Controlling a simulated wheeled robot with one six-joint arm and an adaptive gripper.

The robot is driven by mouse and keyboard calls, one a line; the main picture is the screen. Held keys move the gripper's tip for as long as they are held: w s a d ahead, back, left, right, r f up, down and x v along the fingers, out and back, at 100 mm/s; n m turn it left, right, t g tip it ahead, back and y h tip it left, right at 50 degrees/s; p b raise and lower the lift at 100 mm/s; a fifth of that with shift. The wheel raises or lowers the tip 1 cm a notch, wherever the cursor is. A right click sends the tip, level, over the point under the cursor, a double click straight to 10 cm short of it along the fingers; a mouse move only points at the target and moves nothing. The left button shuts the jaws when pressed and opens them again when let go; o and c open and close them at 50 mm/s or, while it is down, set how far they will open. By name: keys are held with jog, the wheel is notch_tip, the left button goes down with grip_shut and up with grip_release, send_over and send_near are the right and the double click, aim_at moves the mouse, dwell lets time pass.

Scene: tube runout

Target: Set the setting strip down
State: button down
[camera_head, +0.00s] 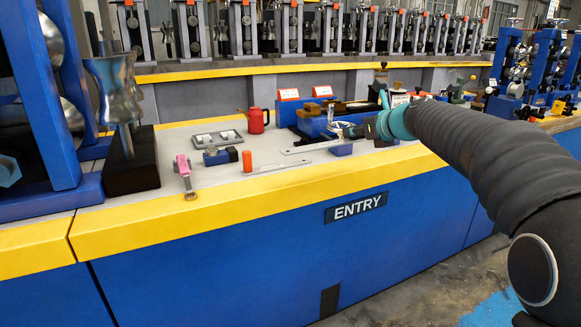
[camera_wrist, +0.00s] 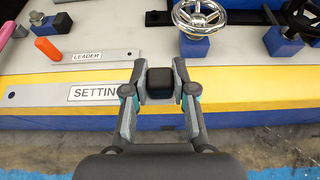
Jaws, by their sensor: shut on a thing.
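The setting strip (camera_wrist: 40,94) is a flat grey bar with a hole at its left end and a label partly hidden by my gripper. My gripper (camera_wrist: 160,85) is shut around a dark block at the strip's right end, and the strip sticks out to the left. In the wrist view it lies across the yellow front edge of the bench. In the head view, a pale strip (camera_head: 308,147) that appears to be it shows left of my gripper (camera_head: 366,130), seemingly above the bench. The exact gap to the surface cannot be told.
The leader strip (camera_wrist: 88,56) lies flat on the bench, with an orange peg (camera_wrist: 47,49) by its left end. A handwheel on a blue block (camera_wrist: 195,47) stands behind my gripper.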

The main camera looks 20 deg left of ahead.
jog(key=b, duration=0.2)
send_over(314, 174)
notch_tip(314, 174, down, 6)
jog(key=shift+f, duration=0.2)
notch_tip(314, 174, down, 4)
jog(key=shift+b, duration=1.15)
jog(key=c, duration=0.9)
grip_release()
jog(key=shift+c, duration=0.2)
jog(key=shift+s+d+r, duration=0.1)
jog(key=shift+s+d+r, duration=0.2)
jog(key=shift+d, duration=0.05)
jog(key=v, duration=1.1)
jog(key=shift+p, duration=0.3)
